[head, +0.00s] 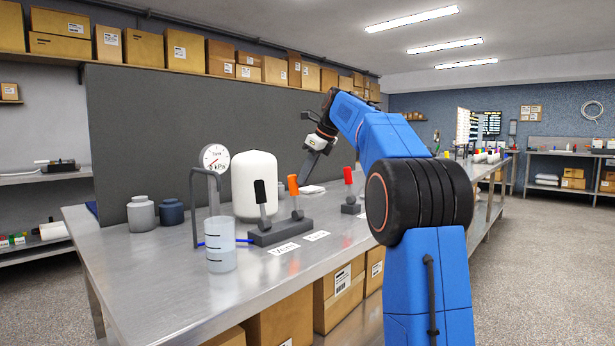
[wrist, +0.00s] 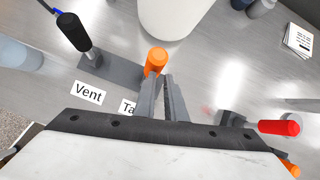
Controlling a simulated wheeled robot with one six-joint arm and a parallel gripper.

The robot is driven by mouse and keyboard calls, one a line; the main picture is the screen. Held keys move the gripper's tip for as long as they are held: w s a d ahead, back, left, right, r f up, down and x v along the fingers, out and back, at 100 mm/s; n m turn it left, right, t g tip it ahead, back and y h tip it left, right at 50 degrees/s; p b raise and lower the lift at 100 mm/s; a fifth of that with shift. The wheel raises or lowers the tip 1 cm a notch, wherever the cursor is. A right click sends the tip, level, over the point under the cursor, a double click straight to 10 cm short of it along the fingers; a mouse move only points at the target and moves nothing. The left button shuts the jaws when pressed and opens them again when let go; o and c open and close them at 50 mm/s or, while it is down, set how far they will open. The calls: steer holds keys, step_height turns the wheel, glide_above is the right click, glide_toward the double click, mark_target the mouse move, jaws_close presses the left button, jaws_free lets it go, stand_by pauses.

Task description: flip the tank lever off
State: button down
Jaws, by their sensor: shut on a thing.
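The tank lever has an orange handle (head: 293,185) and stands nearly upright on a grey block (head: 280,233), beside a black-handled lever (head: 260,191). In the wrist view the orange handle (wrist: 156,58) is at the tips of my gripper (wrist: 159,82), which is shut on it. A label starting "Ta" (wrist: 128,106) shows beside it, partly hidden by my gripper; the "Vent" label (wrist: 88,93) is by the black lever (wrist: 75,33). In the head view my gripper (head: 304,177) reaches down from behind the orange handle. A round gauge marked "Tank" (head: 215,157) stands at the left.
A red-handled lever (head: 348,176) stands to the right on its own block. A white tank (head: 256,183) is behind the levers. A beaker (head: 220,245) of liquid stands in front of the gauge. Two jars (head: 141,214) are at the left. The bench (head: 170,290) is clear in front.

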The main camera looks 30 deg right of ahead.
steer(key=shift+w+a+r, duration=0.35)
steer(key=shift+w+a, duration=0.05)
steer(key=shift+a, duration=0.05)
steer(key=w+d+v, duration=0.1)
steer(key=v, duration=1)
steer(key=shift+d+r, duration=0.15)
steer(key=shift+r, duration=0.15)
steer(key=shift+s, duration=0.1)
stand_by(0.6)
steer(key=s+a+f+n+h, duration=0.1)
steer(key=s+a+f+n, duration=0.6)
steer(key=s, duration=0.3)
steer(key=s+a+f+n, duration=0.7)
steer(key=s, duration=0.3)
steer(key=s+a+f+n+h, duration=0.1)
steer(key=s+a+f+n, duration=0.1)
steer(key=s+f+n, duration=0.5)
steer(key=s+a+f+n, duration=0.2)
steer(key=s+f+n, duration=0.6)
steer(key=s+f, duration=1)
step_height(320, 180, down, 6)
steer(key=shift+a+f+g+h, duration=0.1)
steer(key=shift+a+g+h, duration=0.2)
steer(key=shift+a+h, duration=0.1)
